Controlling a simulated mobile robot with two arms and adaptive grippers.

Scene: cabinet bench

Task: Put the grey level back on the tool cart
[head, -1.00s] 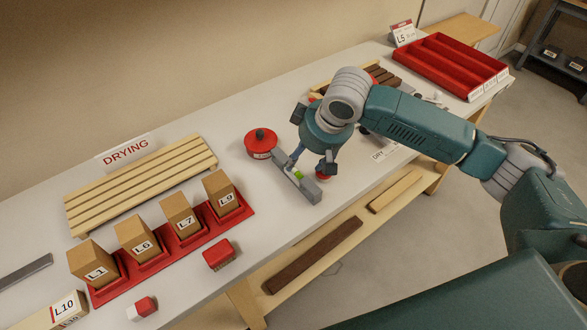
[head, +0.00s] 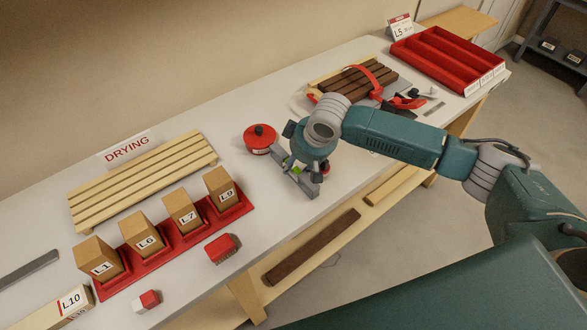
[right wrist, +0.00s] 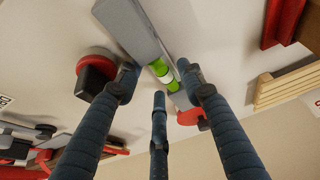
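The grey level (head: 309,189) lies on the white bench near its middle, with a green vial at its centre. Its middle is partly hidden by my right gripper (head: 304,172) in the head view. In the right wrist view, the level (right wrist: 130,25) runs between the spread fingers of my right gripper (right wrist: 158,72), which is open around its green middle. I cannot tell whether a fingertip touches it. A dark grey shelved cart (head: 541,43), perhaps the tool cart, stands at the far upper right, cut off by the frame. My left gripper is not in view.
A round red tin (head: 259,138) with a black knob stands close beside the level. A red-framed tool (head: 385,97) and red tray (head: 447,62) are at right.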

